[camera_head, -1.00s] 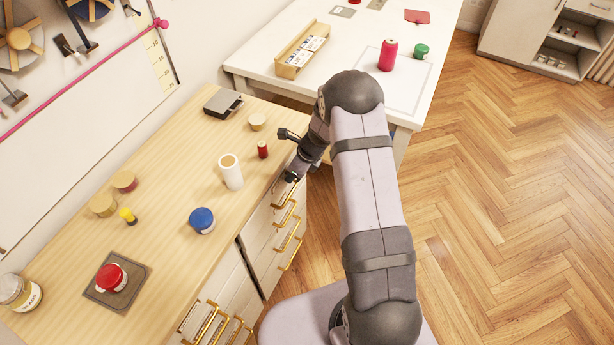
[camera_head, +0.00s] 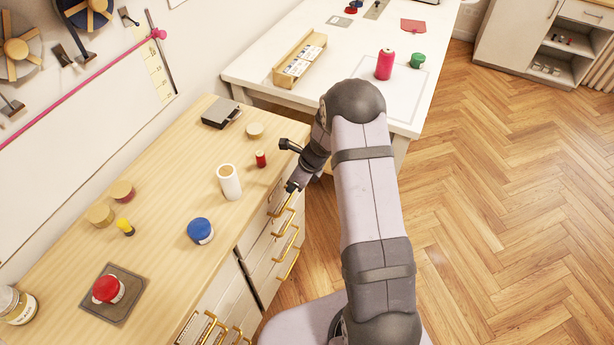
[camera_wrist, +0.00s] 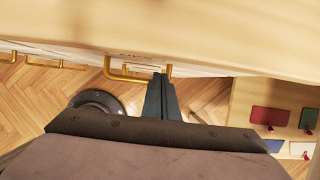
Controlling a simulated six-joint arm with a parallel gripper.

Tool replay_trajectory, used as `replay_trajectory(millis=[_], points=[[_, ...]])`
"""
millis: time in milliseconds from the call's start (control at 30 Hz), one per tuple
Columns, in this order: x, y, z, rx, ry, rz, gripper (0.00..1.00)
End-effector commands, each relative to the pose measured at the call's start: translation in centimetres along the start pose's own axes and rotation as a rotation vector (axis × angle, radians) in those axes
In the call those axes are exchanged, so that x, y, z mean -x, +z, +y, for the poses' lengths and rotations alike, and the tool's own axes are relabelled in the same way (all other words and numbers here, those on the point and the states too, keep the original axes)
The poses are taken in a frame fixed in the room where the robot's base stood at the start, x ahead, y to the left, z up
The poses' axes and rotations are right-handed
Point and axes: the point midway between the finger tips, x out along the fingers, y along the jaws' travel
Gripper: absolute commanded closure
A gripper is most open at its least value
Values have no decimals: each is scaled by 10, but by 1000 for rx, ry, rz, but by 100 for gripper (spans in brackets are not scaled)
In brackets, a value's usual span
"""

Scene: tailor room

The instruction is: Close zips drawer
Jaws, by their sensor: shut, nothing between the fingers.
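The wooden-topped cabinet has a bank of white drawers (camera_head: 254,249) with brass handles. My gripper (camera_head: 292,187) is at the upper part of this bank, by its front. In the wrist view my gripper (camera_wrist: 161,80) is shut and empty, its tips overlapping the right end of a brass handle (camera_wrist: 125,75). I cannot tell if they touch it. Small lettering above that handle is too small to read. At right in the wrist view, a tan surface (camera_wrist: 238,105) holds flat coloured pieces (camera_wrist: 270,116) with small red tags. I cannot tell whether this is an open drawer. My arm hides part of the area.
The cabinet top holds a white roll (camera_head: 229,183), a red spool (camera_head: 260,159), a blue-lidded jar (camera_head: 200,231) and other jars. A white table (camera_head: 245,72) stands behind. The wooden floor (camera_head: 500,230) to the right is clear.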

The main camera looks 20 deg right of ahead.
Motion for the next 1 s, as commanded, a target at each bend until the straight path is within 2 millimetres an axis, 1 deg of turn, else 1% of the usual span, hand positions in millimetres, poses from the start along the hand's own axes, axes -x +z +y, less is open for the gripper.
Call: replay_trajectory(millis=[33, 100, 167, 400, 600, 800, 1000], points=[[2, -11, -1, -7, -2, 1, 100], [6, -25, -1, -8, -1, 2, 100], [22, -20, -2, -2, -4, -1, 100], [66, -21, -1, -2, -3, 2, 100], [93, -21, 0, -4, -1, 3, 100], [105, -22, 1, -4, 2, 5, 100], [107, -22, 0, -4, 2, 6, 100]])
